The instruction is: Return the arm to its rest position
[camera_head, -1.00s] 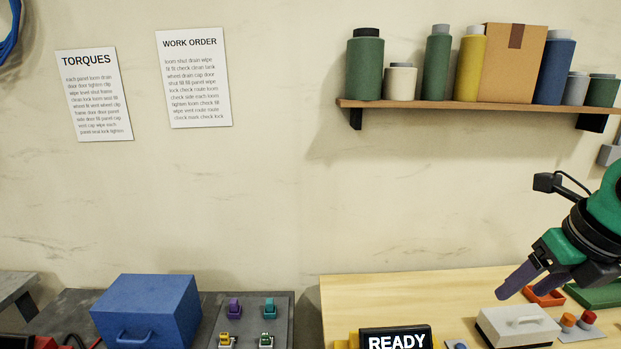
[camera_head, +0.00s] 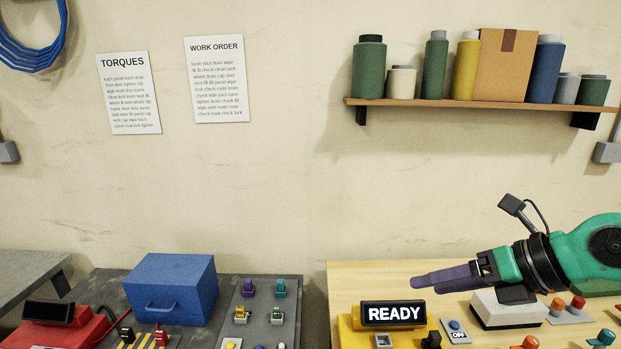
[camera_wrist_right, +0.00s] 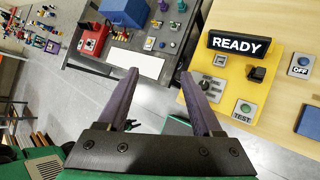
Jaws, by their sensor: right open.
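My right gripper (camera_head: 445,279) comes in from the right in the head view, above the wooden table (camera_head: 340,275). Its purple fingers point left, just above and behind the READY sign (camera_head: 394,314). In the right wrist view the two fingers (camera_wrist_right: 157,90) are apart with nothing between them, and grey floor shows in the gap. The READY sign on its yellow box (camera_wrist_right: 232,75) is to the right of the fingers there. My left gripper is in neither view.
A white box (camera_head: 500,308) and coloured knobs (camera_head: 578,303) stand below my right arm. A blue box (camera_head: 172,288) and a panel of switches (camera_head: 262,300) are on the dark bench at left. A shelf (camera_head: 480,103) with bottles hangs above. A gap separates bench and table.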

